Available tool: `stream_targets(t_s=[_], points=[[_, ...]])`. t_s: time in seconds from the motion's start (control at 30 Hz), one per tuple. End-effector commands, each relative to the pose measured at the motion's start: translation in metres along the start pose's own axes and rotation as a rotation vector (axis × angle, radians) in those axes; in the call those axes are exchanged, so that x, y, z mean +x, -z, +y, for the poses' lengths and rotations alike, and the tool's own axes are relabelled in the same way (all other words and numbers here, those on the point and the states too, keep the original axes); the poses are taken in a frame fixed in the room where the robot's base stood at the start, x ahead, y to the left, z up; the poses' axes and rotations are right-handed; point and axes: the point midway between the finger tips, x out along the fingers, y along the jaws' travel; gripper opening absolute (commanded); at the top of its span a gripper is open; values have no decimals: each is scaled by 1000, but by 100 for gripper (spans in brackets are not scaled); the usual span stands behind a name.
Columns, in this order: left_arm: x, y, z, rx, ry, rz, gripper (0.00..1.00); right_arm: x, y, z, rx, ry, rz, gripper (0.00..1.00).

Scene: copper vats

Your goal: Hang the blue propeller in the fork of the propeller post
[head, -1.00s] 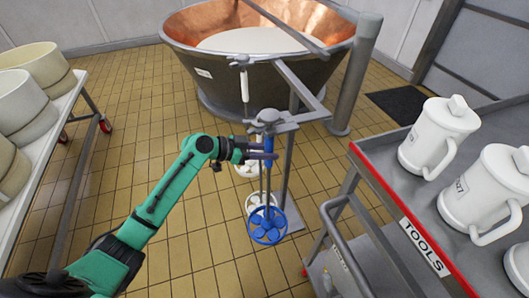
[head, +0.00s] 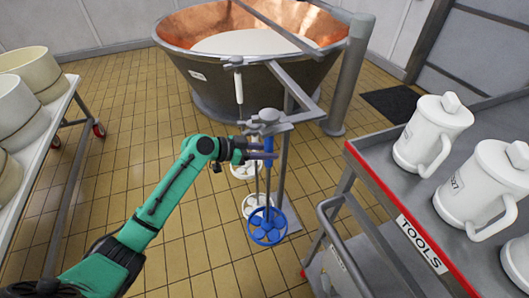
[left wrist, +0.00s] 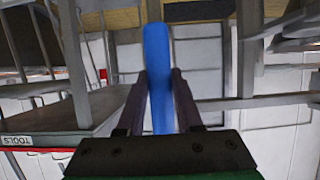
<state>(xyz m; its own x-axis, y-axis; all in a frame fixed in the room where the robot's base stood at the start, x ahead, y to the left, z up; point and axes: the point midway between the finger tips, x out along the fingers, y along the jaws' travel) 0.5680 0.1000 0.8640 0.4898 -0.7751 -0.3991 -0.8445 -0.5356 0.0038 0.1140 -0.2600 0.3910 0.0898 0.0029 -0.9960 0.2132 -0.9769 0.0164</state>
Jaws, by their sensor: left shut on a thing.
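The blue propeller (head: 267,227) hangs upright, its blue wheel low near the floor and its shaft rising to a blue handle at the top. My left gripper (head: 270,154) is shut on that blue handle, which also shows between the fingers in the left wrist view (left wrist: 157,75). The propeller post (head: 283,175) is grey, with arms at its top. The handle's top is at the post's front arm (head: 285,119); I cannot tell whether it sits in the fork. White propellers (head: 256,205) hang behind the blue one. My right gripper is not in view.
A copper vat (head: 255,85) with white liquid stands behind the post. A grey tool cart (head: 385,215) with a red edge and white jugs (head: 432,135) is at the right. A table (head: 35,155) with pale moulds is at the left. Tiled floor is clear between.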

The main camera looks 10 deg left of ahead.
Motion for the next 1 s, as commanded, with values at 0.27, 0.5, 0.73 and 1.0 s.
stream_targets(t_s=[0.27,0.5,0.73,1.0], points=[[8,7,-1,2,2,7,0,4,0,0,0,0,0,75],[16,10,-1,3,2,6,0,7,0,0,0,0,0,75],[18,11,-1,2,2,6,0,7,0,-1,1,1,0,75],[17,11,-1,2,2,6,0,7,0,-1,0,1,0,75]])
